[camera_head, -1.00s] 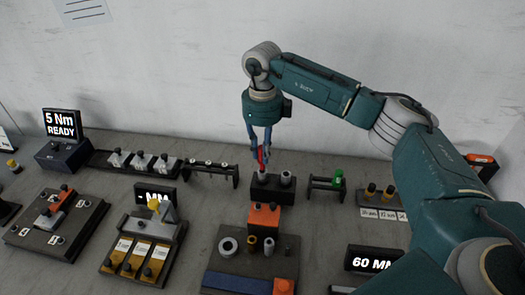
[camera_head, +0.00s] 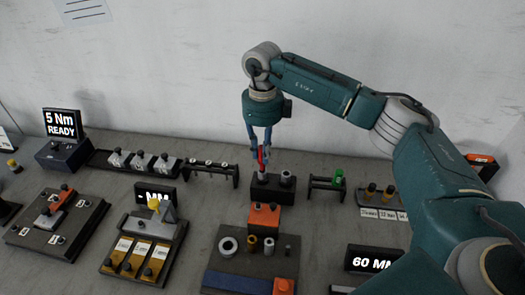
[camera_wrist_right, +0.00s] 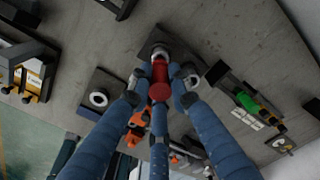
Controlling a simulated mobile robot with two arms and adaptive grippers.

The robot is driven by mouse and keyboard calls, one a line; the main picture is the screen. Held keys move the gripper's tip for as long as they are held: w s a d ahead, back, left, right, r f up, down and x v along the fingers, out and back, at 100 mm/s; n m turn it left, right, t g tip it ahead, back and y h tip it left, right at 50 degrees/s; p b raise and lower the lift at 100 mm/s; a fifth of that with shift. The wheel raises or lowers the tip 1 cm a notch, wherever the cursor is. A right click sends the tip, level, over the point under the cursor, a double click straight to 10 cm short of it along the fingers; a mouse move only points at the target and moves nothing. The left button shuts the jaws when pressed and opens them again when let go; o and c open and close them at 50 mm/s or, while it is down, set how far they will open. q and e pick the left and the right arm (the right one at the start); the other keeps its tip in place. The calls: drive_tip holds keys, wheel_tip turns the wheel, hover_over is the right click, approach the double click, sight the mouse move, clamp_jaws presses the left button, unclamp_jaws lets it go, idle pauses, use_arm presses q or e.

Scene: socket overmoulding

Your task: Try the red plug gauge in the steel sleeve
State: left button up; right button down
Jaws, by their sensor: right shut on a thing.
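My right gripper (camera_head: 261,146) points down at the dark block, its blue fingers shut on the red plug gauge (camera_head: 262,157). In the right wrist view the red gauge (camera_wrist_right: 160,78) sits between the fingertips. The dark block (camera_head: 268,193) carries a steel sleeve (camera_head: 262,175) right below the gauge and a second grey cylinder (camera_head: 286,178) beside it. In the wrist view a pale ring (camera_wrist_right: 161,54) shows at the gauge's far end. I cannot tell how far the gauge's tip is inside the sleeve. My left gripper is not in view.
A small rack with a green gauge (camera_head: 338,178) stands to the right. A plate with an orange block (camera_head: 264,216), a ring and pins lies in front. A dark rail (camera_head: 210,168) with posts is at left. The wall is behind.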

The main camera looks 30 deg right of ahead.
drive_tip(key=shift+f+b, duration=0.3)
drive_tip(key=shift+f, duration=0.1)
idle(0.7)
drive_tip(key=shift+r+p, duration=0.3)
drive_tip(key=shift+r, duration=0.15)
idle(0.6)
drive_tip(key=shift+r+p, duration=1.6)
drive_tip(key=shift+r, duration=0.9)
